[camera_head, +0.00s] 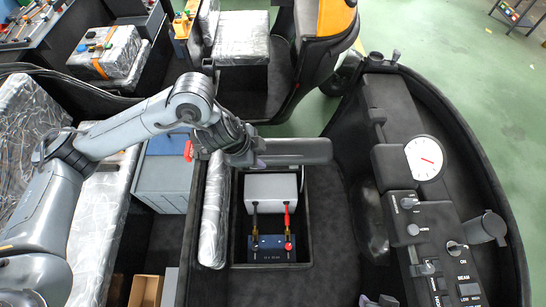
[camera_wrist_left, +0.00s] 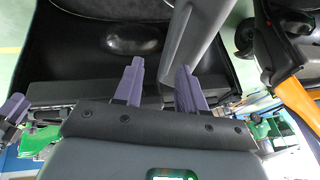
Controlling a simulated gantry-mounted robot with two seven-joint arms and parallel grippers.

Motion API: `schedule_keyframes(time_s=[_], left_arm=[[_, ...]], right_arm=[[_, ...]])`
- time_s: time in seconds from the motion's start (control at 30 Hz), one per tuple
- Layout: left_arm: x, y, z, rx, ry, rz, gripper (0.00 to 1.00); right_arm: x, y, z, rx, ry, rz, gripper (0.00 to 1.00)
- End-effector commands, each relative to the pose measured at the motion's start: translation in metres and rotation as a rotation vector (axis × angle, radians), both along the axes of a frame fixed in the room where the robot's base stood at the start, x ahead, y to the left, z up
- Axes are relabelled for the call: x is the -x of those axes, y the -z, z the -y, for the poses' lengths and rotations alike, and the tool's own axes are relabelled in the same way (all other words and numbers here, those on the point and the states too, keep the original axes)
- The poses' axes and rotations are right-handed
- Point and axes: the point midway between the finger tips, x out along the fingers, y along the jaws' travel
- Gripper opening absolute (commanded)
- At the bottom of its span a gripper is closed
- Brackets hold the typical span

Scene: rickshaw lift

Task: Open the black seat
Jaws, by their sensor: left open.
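A seat panel wrapped in shiny clear film (camera_head: 213,215) stands on edge along the left side of a black-walled compartment, which is uncovered. My left gripper (camera_head: 255,155) is open at the compartment's far left corner. It is beside a dark grey rounded bar (camera_head: 300,152), which also shows in the left wrist view (camera_wrist_left: 194,42). There the purple fingers of my left gripper (camera_wrist_left: 158,82) are apart with nothing clearly held; the bar passes near the right finger. What look like my right gripper's purple tips (camera_head: 376,300) show at the bottom edge, mostly cut off.
A white box (camera_head: 271,187) with a black and a red lead sits inside the compartment. A dashboard with switches and a round gauge (camera_head: 425,158) stands at the right. A blue-grey cabinet (camera_head: 163,180) is at the left. Open green floor (camera_head: 440,45) lies beyond.

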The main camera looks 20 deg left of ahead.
Motion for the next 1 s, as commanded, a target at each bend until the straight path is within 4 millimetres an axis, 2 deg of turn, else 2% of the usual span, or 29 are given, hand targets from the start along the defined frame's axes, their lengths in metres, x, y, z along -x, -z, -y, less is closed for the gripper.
schedule_keyframes(time_s=[0.1,0.23,0.7,1.0], left_arm=[[-0.012,-0.015,-0.001,-0.001,-0.002,0.044,0.40],[-0.019,-0.013,0.001,0.000,-0.003,0.055,0.40],[-0.046,0.049,0.017,0.000,-0.004,0.054,0.40],[-0.057,0.071,0.023,0.001,-0.003,0.056,0.40]], right_arm=[[0.000,0.004,0.000,0.001,0.000,0.000,0.43],[0.000,0.006,0.001,0.002,-0.001,0.000,0.43],[0.000,0.010,0.003,0.010,-0.006,0.001,0.43],[0.000,0.011,0.002,0.007,-0.004,0.001,0.43]])
